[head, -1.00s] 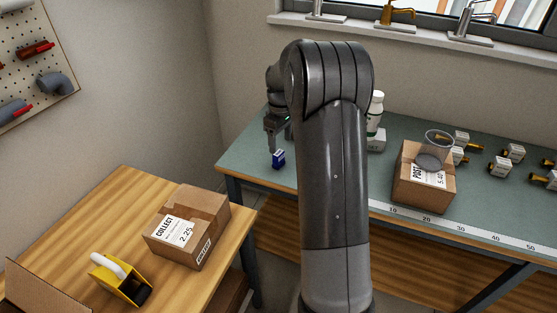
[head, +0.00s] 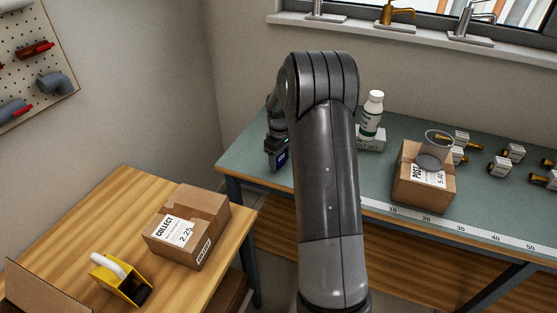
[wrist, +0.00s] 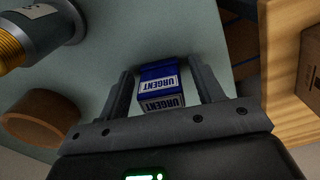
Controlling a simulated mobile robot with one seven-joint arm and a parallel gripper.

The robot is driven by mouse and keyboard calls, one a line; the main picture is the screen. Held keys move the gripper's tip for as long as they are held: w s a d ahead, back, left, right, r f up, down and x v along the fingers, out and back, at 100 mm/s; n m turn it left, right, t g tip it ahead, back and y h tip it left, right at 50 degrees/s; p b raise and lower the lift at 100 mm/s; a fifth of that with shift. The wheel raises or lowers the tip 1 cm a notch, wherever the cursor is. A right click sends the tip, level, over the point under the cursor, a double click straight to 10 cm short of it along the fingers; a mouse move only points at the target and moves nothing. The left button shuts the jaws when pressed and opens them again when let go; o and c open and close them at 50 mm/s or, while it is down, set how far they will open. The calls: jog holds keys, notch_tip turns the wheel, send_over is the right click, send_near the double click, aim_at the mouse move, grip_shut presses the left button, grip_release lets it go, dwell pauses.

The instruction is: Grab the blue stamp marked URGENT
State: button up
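The blue stamp (wrist: 158,88) with white URGENT labels stands on the green bench top in the wrist view, between the two fingers of my gripper (wrist: 164,88). The fingers are apart, with a gap visible on either side of the stamp. In the head view my gripper (head: 276,160) is lowered at the left end of the bench. The stamp (head: 282,157) shows there only as a small blue patch, mostly hidden by my gripper and arm.
The green bench (head: 245,153) has a white bottle (head: 371,115), a POST carton (head: 410,188) and several small boxed fittings. A wooden table (head: 110,210) holds a COLLECT carton (head: 185,238) and a yellow tape dispenser (head: 125,282). A round brown object (wrist: 40,117) is near my gripper.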

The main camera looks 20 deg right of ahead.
jog(key=c, duration=0.9)
jog(key=shift+r, duration=0.2)
